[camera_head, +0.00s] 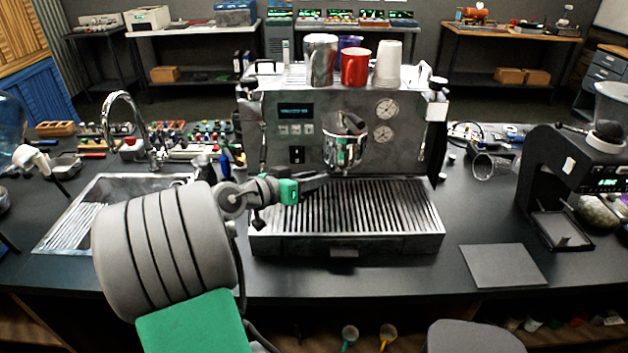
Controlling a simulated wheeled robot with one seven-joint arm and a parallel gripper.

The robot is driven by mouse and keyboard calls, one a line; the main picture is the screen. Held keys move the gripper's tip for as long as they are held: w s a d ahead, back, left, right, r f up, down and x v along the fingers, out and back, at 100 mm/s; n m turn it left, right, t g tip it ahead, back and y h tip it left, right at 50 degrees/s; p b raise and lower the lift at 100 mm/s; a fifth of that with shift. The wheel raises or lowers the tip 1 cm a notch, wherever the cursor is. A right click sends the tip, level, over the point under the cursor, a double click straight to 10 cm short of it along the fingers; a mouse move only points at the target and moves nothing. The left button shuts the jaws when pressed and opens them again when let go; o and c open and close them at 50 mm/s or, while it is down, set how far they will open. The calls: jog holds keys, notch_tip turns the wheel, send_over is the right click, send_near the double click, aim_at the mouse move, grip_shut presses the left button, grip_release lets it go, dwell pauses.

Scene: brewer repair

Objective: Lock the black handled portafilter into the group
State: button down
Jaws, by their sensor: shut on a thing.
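The espresso machine (420,165) stands in the middle of the counter, with its chrome group (345,152) on the front panel above the slatted drip tray (392,213). My gripper (318,183) reaches in from the left, low in front of the panel and just below left of the group. It is shut on a dark, slim thing that looks like the black handle of the portafilter. The fingers and handle blend together, so the grip is hard to make out. Whether the portafilter's basket touches or sits in the group cannot be told.
Cups, including a red mug (355,67), stand on top of the machine. A sink with a tall faucet (128,115) is at left. A black grinder (572,165) stands at right, with a flat dark mat (503,266) before it. The counter around the mat is clear.

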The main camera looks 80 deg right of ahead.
jog(key=shift+r+b, duration=0.3)
jog(key=shift+r, duration=0.45)
dwell(1.4)
jog(key=shift+b, duration=0.4)
jog(key=shift+r, duration=0.15)
dwell(0.8)
jog(key=shift+s+b, duration=0.1)
jog(key=shift+b, duration=0.25)
jog(key=shift+s+a+n+t+h, duration=0.1)
jog(key=shift+s+n+t+h, duration=0.1)
jog(key=shift+n+t+h, duration=0.1)
jog(key=shift+s+a+r+n+t+h+p, duration=0.15)
jog(key=shift+s+n+t+h+p, duration=0.25)
jog(key=shift+s+n+t, duration=0.55)
jog(key=shift+s+a+f+n+t+h+p, duration=0.1)
jog(key=shift+s+a+n+t+h+p, duration=0.3)
jog(key=shift+n+t, duration=0.6)
jog(key=shift+s+r+n+t+h+p, duration=0.1)
jog(key=shift+s+n+t+h+p, duration=0.15)
jog(key=shift+s+n+t+h, duration=0.6)
